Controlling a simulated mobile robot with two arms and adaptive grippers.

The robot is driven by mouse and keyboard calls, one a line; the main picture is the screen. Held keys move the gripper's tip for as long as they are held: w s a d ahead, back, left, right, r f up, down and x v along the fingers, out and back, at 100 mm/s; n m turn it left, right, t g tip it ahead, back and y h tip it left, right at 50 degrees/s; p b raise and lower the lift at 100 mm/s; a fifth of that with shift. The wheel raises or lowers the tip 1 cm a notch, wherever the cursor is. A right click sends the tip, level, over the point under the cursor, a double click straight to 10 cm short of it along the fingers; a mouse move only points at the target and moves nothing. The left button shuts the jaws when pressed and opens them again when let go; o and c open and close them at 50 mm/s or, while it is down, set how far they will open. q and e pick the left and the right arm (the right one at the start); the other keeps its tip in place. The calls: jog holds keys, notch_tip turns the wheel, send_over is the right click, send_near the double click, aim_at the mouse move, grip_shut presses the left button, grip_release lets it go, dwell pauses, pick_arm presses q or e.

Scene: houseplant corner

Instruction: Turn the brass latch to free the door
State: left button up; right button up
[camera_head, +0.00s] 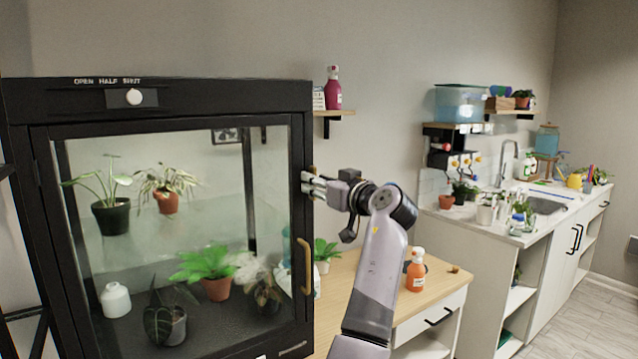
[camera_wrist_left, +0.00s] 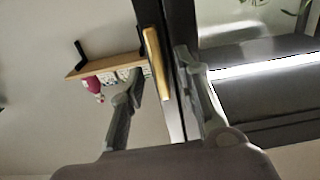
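The door (camera_head: 165,240) is a glass panel in a black frame on the black plant cabinet, and it looks closed. A brass handle (camera_head: 306,265) is on its right side. The brass latch (camera_wrist_left: 155,65) is a straight bar at the cabinet edge in the left wrist view; in the head view it is mostly hidden behind my gripper. My left gripper (camera_head: 310,186) is at the cabinet's right edge, above the handle. In the left wrist view my left gripper (camera_wrist_left: 160,76) has its fingers apart, one on each side of the latch; contact is unclear. My right gripper is out of view.
Potted plants stand inside the cabinet. A small wall shelf (camera_head: 335,113) with a pink bottle (camera_head: 333,88) is just above my gripper. A wooden-topped table (camera_head: 340,290) with an orange spray bottle (camera_head: 416,272) stands below. A sink counter (camera_head: 510,235) is at the right.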

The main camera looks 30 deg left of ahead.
pick_arm(q)
jog(key=shift+d, duration=0.1)
jog(key=v, duration=1.1)
jog(key=shift+s+d, duration=0.2)
jog(key=shift+d, duration=0.15)
jog(key=shift+f, duration=0.1)
